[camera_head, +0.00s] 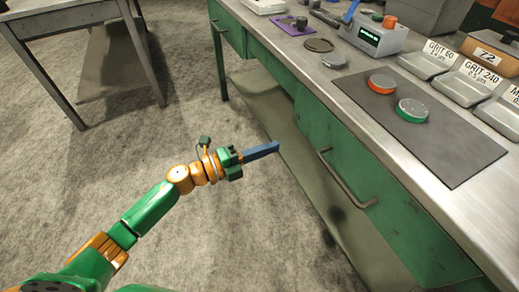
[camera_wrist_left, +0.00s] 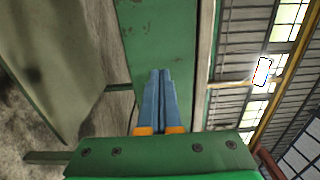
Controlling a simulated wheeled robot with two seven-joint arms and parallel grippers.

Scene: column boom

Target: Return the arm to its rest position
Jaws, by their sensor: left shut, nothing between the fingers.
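My left arm comes in from the lower left of the head view, green and orange. Its left gripper (camera_head: 275,147) has blue fingers, points right toward the green workbench front, and hangs over the concrete floor below the benchtop. In the left wrist view the two blue fingers (camera_wrist_left: 165,72) lie together, shut and empty. My right gripper is in neither view.
The green bench (camera_head: 300,103) with a drawer handle (camera_head: 345,180) stands to the right of the gripper. On its top are a dark mat (camera_head: 410,140), an orange disc (camera_head: 382,84), a green disc (camera_head: 412,110) and grit trays (camera_head: 425,62). A table (camera_head: 60,22) stands upper left. Floor between is clear.

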